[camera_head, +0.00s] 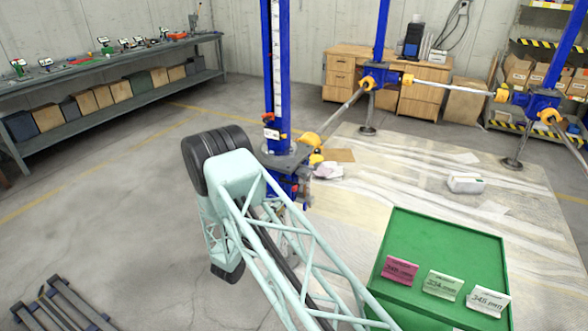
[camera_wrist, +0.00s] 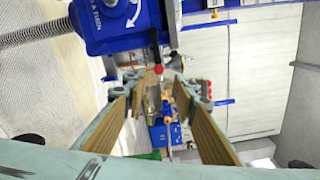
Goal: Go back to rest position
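My mint-green lattice arm reaches from the bottom of the head view up to a dark joint beside the near blue screw jack (camera_head: 275,85). My gripper is hidden in the head view. In the wrist view my gripper (camera_wrist: 157,84) has its two wood-padded fingers apart, with a clear gap between the tips. I see nothing held between them. A blue jack housing (camera_wrist: 118,25) with a threaded screw fills the upper left of the wrist view, close to the fingers. A red ball-ended part (camera_wrist: 158,69) shows between the fingertips; I cannot tell its distance.
A green table (camera_head: 448,240) with pink, green and white labelled cards stands at the lower right. A workbench (camera_head: 120,62) runs along the left wall. More blue jacks (camera_head: 540,100) joined by rods stand at the right. The floor at left is mostly clear.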

